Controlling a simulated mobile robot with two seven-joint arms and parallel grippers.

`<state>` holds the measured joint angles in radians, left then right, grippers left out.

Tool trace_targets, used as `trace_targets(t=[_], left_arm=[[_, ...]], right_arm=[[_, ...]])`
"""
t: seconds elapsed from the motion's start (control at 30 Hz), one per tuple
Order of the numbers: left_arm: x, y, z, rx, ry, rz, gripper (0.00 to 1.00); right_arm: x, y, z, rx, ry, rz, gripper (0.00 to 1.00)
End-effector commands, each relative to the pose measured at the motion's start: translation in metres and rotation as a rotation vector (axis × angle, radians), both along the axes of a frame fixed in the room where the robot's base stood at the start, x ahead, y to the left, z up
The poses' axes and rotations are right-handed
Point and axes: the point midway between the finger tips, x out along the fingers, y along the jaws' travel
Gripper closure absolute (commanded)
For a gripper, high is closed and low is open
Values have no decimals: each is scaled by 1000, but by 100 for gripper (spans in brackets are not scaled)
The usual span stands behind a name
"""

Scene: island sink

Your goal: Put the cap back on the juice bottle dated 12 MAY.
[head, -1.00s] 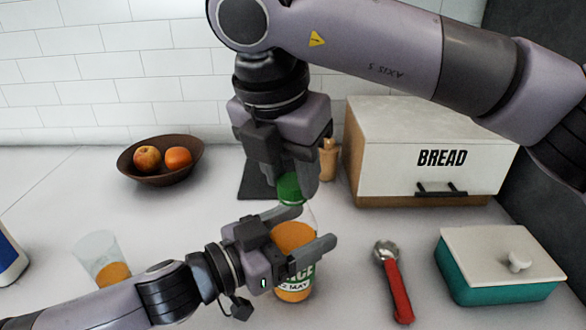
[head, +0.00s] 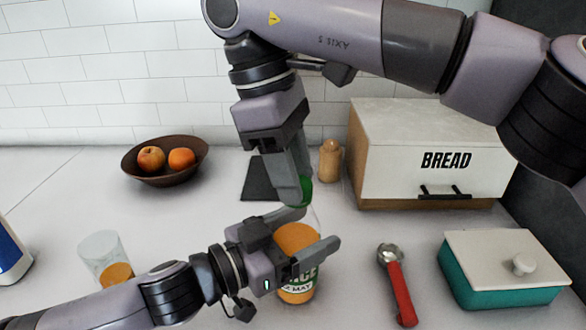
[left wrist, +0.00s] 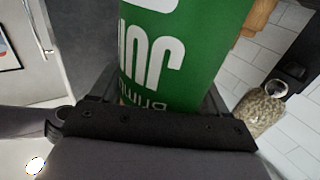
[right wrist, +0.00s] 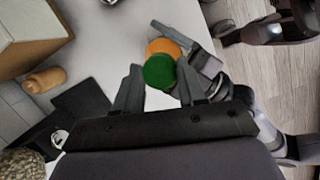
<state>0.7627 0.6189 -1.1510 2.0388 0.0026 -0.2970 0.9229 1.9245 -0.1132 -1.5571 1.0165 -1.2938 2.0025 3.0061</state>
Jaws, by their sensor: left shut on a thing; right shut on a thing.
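The juice bottle (head: 297,240) stands on the counter with orange juice inside and a label reading "2 MAY", its first digit hidden. My left gripper (head: 318,230) is shut around its upper body. The green label (left wrist: 180,50) fills the left wrist view. My right gripper (head: 297,198) is shut on the green cap (head: 305,190), just above the bottle's top. In the right wrist view, the cap (right wrist: 159,71) sits between the fingertips, with the bottle's orange juice (right wrist: 163,47) showing past its edge. The fingers partly hide the cap; I cannot tell whether it touches the bottle neck.
A juice glass (head: 105,258) stands at left, near a fruit bowl (head: 165,178). A bread box (head: 430,150), a wooden shaker (head: 330,160) and a dark mat (head: 258,180) lie behind. A red-handled scoop (head: 398,285) and a teal butter dish (head: 490,275) are right.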

Motion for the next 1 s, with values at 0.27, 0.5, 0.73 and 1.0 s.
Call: trace_targets(t=[0.27, 0.5, 0.73, 1.0], left_arm=[[0, 0, -1, 2, 2, 2, 100], [0, 0, -1, 2, 2, 1, 100], [0, 0, -1, 2, 2, 1, 100], [0, 0, -1, 2, 1, 1, 100]], right_arm=[[0, 0, 0, 0, 0, 3, 34], [0, 0, 2, 0, -1, 3, 34], [0, 0, 31, -2, -6, 2, 34], [0, 0, 45, 1, 0, 4, 34]])
